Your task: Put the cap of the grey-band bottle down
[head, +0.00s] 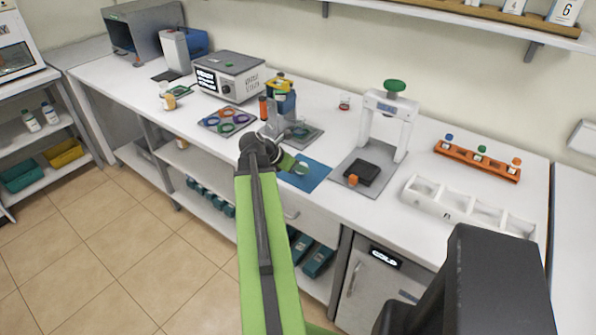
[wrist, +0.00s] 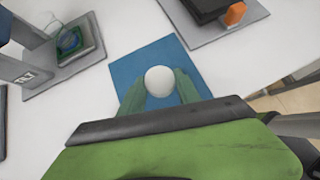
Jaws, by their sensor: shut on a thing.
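My gripper (wrist: 159,94) is shut on a round white cap (wrist: 160,80), with one green finger on each side of it. The cap is over the blue mat (wrist: 126,72); I cannot tell whether it touches the mat. In the head view, my gripper (head: 297,167) is at the blue mat (head: 318,172) near the front edge of the bench, and the cap is a small pale spot at its tip (head: 302,168). I cannot pick out the grey-band bottle in either view.
Right of the mat is a white press stand (head: 402,125) with a green knob and a black block (head: 362,172) on its base. A grey plate device (head: 303,133) stands behind my gripper. A tray of coloured rings (head: 213,124) is on the left.

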